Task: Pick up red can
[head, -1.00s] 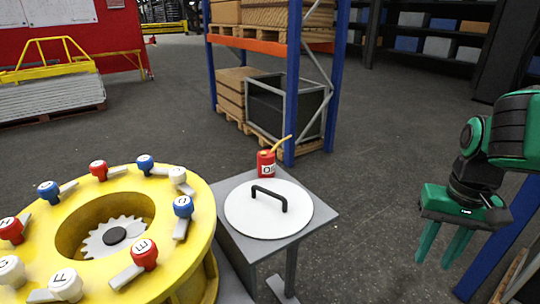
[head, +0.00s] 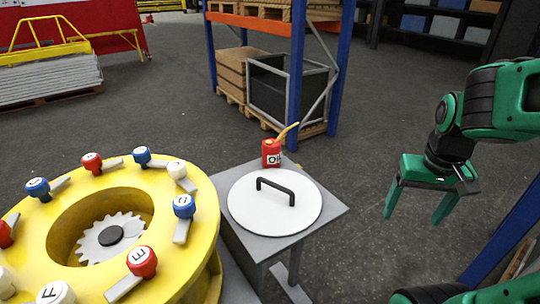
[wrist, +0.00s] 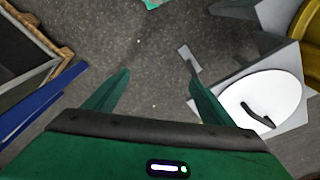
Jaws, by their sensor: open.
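The red can (head: 271,153) has a yellow spout and a label with dark letters. It stands upright at the back of the small grey table (head: 333,209) in the head view, behind the white round lid. My gripper (head: 414,214) is open and empty, pointing down over the floor to the right of the table. It also shows in the wrist view (wrist: 155,85), with its two green fingers apart and only floor between them. The can is not visible in the wrist view.
The white lid (head: 245,210) with a black handle (head: 276,187) lies on the table. A yellow round fixture (head: 200,230) with lettered knobs stands at left. A blue-posted shelf (head: 296,80) rises behind the can. The floor between gripper and table is clear.

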